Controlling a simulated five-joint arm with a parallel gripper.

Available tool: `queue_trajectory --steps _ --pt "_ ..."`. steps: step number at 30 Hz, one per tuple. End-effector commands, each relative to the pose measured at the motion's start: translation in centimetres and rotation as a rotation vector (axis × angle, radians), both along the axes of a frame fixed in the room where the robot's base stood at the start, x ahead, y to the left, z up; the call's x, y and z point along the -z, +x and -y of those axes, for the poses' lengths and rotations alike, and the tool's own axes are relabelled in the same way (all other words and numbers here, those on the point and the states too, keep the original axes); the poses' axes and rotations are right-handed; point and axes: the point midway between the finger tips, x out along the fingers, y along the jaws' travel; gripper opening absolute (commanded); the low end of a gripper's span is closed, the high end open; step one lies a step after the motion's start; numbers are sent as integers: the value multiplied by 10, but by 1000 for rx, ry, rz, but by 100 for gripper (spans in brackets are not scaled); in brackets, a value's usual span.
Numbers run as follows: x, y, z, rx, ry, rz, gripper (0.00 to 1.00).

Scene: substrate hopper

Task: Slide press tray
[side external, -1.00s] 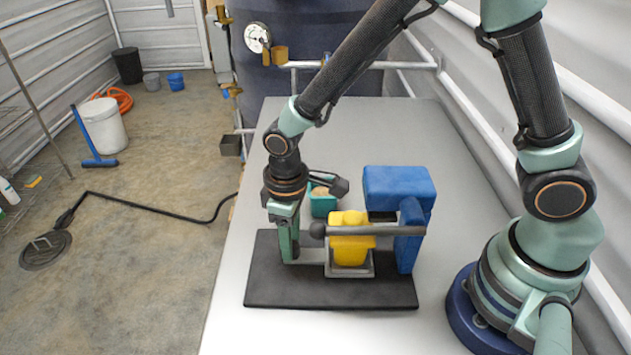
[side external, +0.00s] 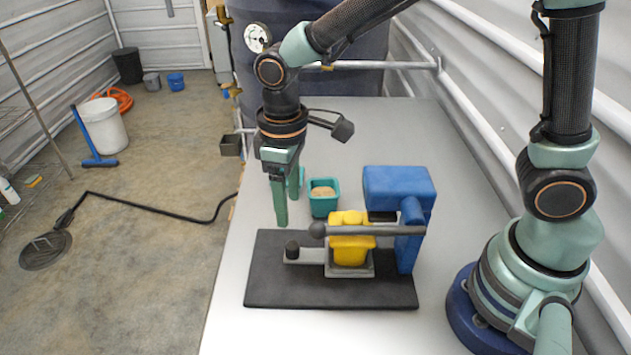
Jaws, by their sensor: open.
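The press stands on a black base plate (side external: 330,294) on the grey table. It has a blue body (side external: 398,188), a yellow block (side external: 350,240) and a grey lever (side external: 375,230) with a dark ball at its left end. The grey press tray (side external: 310,257) sits under the yellow block, with its handle and dark knob (side external: 292,249) sticking out to the left. My gripper (side external: 288,212) points down, open and empty, above the table behind the knob. It is apart from the tray.
A teal pot (side external: 323,197) with tan contents stands just right of my gripper, behind the press. A grey table (side external: 400,130) is clear behind the press. A large dark tank (side external: 300,50) with a gauge stands beyond the table.

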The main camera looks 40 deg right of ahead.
Motion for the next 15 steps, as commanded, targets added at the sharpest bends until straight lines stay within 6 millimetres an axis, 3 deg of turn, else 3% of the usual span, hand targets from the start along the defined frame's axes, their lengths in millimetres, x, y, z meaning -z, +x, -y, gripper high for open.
queue_trajectory --steps 6,15 --pt "-20 1 0 0 1 2 64" --pt "-22 0 0 0 1 1 64"
